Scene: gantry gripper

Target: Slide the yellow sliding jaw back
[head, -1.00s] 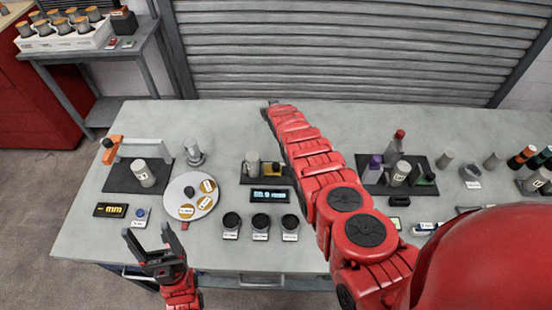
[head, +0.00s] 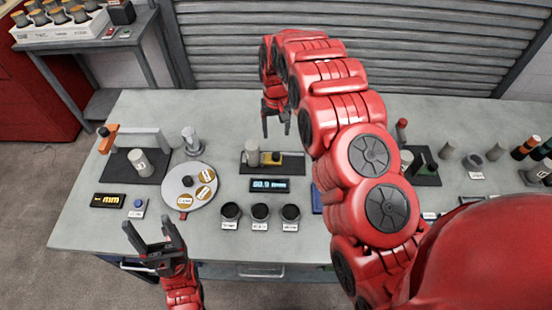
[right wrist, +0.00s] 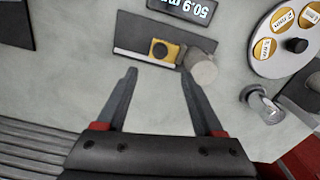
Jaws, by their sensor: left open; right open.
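The yellow sliding jaw (head: 270,159) sits on a dark gauge base (head: 292,171) near the middle of the table. A grey cylinder (head: 252,152) stands at its left. In the right wrist view the yellow jaw (right wrist: 163,50) lies beside the cylinder (right wrist: 203,68), ahead of the fingertips. My right gripper (head: 276,133) is open, pointing down, behind the gauge and apart from it; its two fingers also show in the right wrist view (right wrist: 158,75) with nothing between them. My left gripper (head: 158,228) is open and empty at the table's front edge.
A digital readout (head: 270,185) and several black round pieces (head: 260,212) stand in front of the gauge. A round grey plate (head: 172,201) with yellow discs is at left. My right arm hides part of the table's right side.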

